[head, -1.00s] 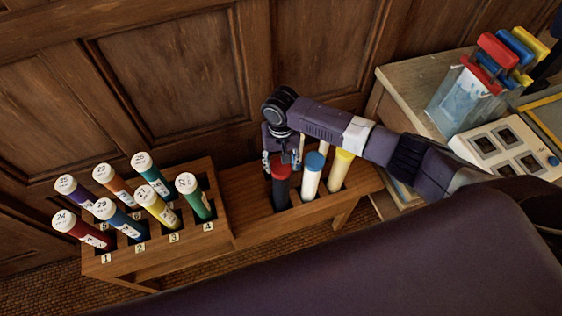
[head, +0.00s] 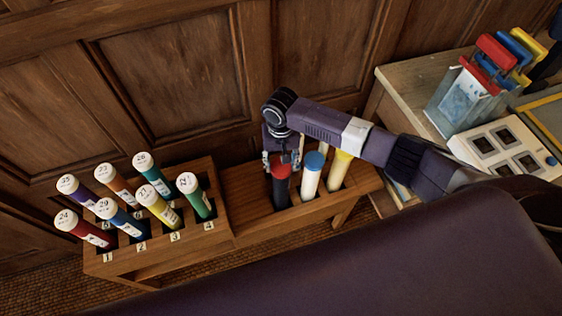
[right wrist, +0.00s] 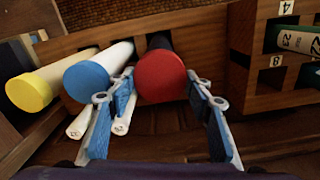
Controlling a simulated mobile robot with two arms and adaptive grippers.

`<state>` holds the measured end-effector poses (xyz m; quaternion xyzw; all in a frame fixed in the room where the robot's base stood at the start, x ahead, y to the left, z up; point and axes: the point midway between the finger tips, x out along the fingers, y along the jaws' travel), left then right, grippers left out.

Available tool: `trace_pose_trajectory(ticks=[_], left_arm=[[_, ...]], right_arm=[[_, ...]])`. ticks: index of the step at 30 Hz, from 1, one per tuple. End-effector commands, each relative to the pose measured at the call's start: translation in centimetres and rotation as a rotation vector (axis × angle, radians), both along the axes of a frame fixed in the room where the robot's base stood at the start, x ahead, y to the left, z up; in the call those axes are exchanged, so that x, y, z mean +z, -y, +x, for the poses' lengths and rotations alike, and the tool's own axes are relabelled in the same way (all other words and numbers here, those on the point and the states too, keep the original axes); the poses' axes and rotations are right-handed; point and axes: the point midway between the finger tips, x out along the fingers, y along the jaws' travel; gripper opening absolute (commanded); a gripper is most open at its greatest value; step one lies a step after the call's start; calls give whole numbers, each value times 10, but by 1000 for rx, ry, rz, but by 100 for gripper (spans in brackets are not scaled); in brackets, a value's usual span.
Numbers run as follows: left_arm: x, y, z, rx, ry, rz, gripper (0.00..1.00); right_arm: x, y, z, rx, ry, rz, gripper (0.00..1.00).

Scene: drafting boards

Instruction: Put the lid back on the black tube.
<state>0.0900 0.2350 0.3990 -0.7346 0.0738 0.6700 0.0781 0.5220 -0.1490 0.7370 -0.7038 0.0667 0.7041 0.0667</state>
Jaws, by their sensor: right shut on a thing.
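The black tube (head: 284,194) stands in the wooden rack's right part, leftmost of three tubes. The red lid (head: 281,171) sits at its top end, and in the right wrist view the red lid (right wrist: 161,78) covers the end of the black tube (right wrist: 158,42). My right gripper (head: 281,160) is shut on the red lid from above, with one blue finger on each side of it in the right wrist view (right wrist: 164,92). Whether the lid is fully seated cannot be told. My left gripper is not in view.
Beside the black tube stand a white tube with a blue lid (head: 315,161) and one with a yellow lid (right wrist: 29,92). The rack's left part (head: 160,262) holds several numbered coloured tubes. A side table (head: 400,86) stands at right with a clear holder (head: 456,100) and a white panel (head: 498,146).

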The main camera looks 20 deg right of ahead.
Motion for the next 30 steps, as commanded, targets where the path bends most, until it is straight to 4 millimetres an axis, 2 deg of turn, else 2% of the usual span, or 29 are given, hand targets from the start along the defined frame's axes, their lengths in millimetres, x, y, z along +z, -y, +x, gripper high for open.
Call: trace_pose_trajectory(ticks=[11,12,17,23,28,30], left_arm=[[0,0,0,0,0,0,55],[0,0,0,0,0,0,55],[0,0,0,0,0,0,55],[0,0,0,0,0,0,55],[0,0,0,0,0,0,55],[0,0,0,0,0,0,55]], right_arm=[[0,0,0,0,0,0,36],[0,0,0,0,0,0,49],[0,0,0,0,0,0,66],[0,0,0,0,0,0,67],[0,0,0,0,0,0,84],[0,0,0,0,0,0,84]])
